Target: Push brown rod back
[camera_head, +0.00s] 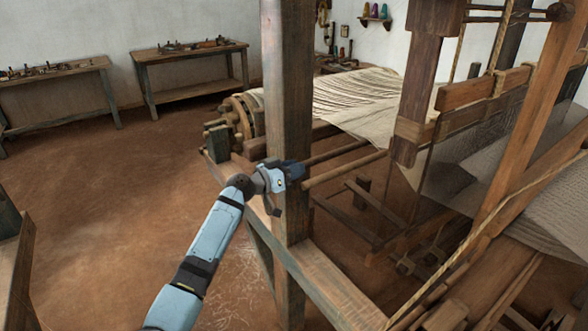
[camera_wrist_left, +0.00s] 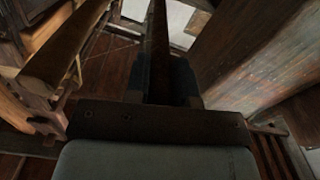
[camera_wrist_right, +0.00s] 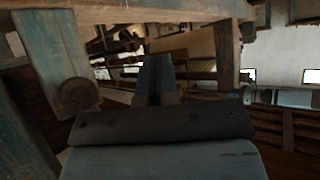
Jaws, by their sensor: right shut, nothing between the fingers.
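The brown rod (camera_head: 346,169) runs from beside the upright post toward the loom's inside in the head view. My left gripper (camera_head: 294,172) is at the rod's near end, by the post. In the left wrist view the brown rod (camera_wrist_left: 157,42) runs straight away between the two dark fingers of my left gripper (camera_wrist_left: 166,80). The fingers stand apart at about the rod's width, with the rod between them; the contact is dark. My right gripper (camera_wrist_right: 156,78) shows only in its own wrist view, shut and empty, its fingers together.
A thick wooden post (camera_head: 288,110) stands right beside my left gripper. A second rod (camera_head: 335,153) runs parallel just behind. A toothed wheel (camera_head: 238,118) and white cloth (camera_head: 365,98) lie beyond. The loom frame fills the right. Open floor (camera_head: 110,210) lies left.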

